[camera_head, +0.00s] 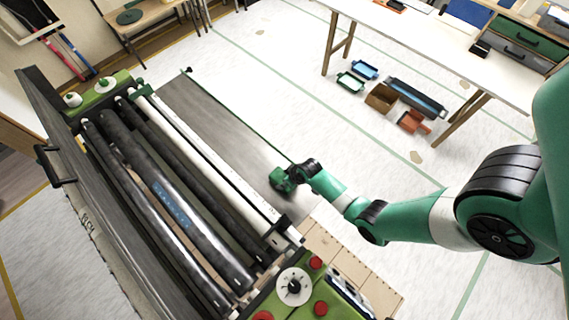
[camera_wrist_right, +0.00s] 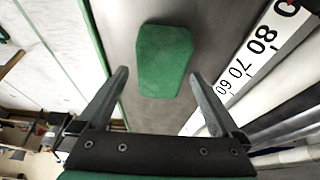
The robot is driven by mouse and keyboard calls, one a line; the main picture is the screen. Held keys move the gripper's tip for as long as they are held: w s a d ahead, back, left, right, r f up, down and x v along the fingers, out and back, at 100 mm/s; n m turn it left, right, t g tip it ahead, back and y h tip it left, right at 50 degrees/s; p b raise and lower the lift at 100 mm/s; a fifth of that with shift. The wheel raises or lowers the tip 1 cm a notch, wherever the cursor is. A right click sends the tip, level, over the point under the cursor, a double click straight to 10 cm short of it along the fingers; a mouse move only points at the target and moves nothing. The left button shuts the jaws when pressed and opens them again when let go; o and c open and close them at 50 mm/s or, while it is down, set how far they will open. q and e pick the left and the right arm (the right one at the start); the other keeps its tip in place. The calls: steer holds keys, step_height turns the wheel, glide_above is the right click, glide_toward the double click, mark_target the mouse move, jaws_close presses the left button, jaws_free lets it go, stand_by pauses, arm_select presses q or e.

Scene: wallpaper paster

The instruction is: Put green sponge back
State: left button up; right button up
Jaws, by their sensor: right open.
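The green sponge (camera_wrist_right: 164,62) lies on the grey metal plate (camera_wrist_right: 117,27) of the paster in the right wrist view. My right gripper (camera_wrist_right: 160,78) is open, with one finger on each side of the sponge's near end. I cannot tell how far above the plate the fingers are. In the head view my right gripper (camera_head: 281,181) is over the near right end of the plate (camera_head: 212,112). My left gripper is not in view.
A white ruler strip (camera_wrist_right: 247,64) with numbers runs beside the plate. Rollers (camera_head: 165,200) and a control panel with red buttons (camera_head: 320,308) lie nearby. Small trays, including a blue one (camera_head: 365,70), stand on the floor by the white table (camera_head: 440,40).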

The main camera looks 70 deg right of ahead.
steer(key=p+v, duration=0.6)
steer(key=v, duration=0.1)
steer(key=shift+d+r, duration=0.1)
steer(key=shift+r, duration=0.3)
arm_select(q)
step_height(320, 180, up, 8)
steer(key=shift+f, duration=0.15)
